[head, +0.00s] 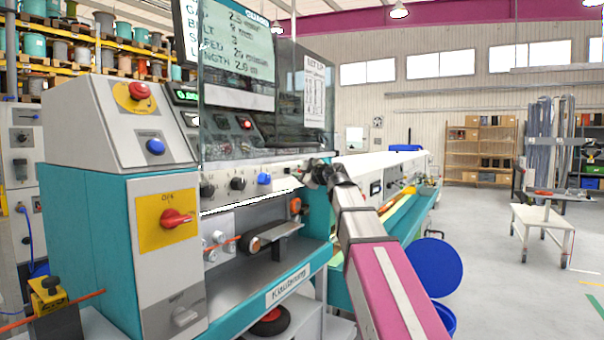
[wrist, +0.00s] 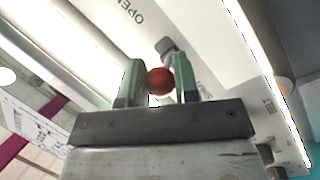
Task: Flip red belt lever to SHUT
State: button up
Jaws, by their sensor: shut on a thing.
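The belt lever's red ball knob (wrist: 160,81) shows in the wrist view, with a short grey stem (wrist: 168,56) running up from it to a pale panel. My gripper (wrist: 159,82) has its two green fingers on either side of the knob and is shut on it. The word OPEN (wrist: 125,11) is on the panel above left of the knob. The word SHUT (wrist: 203,87) is to its right, partly behind the right finger. In the head view my gripper (head: 312,173) is at the machine's front panel, and I cannot make out the lever there.
The teal and white machine has a red rotary switch (head: 178,219), a red stop button (head: 139,91) and a clear guard (head: 262,105). A blue knob (head: 264,179) is left of my gripper. A white cart (head: 542,220) stands right, with open floor before it.

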jog(key=shift+s+a+m+t+h, duration=0.15)
jog(key=shift+s+m+t+h, duration=0.1)
jog(key=shift+m+t+h, duration=0.3)
jog(key=shift+s+a+m+t+h, duration=0.2)
jog(key=shift+m+h, duration=0.25)
jog(key=shift+h, duration=0.3)
jog(key=shift+m+t+h, duration=0.25)
jog(key=shift+m+h, duration=0.05)
jog(key=o, duration=0.9)
jog(key=v, duration=1.1)
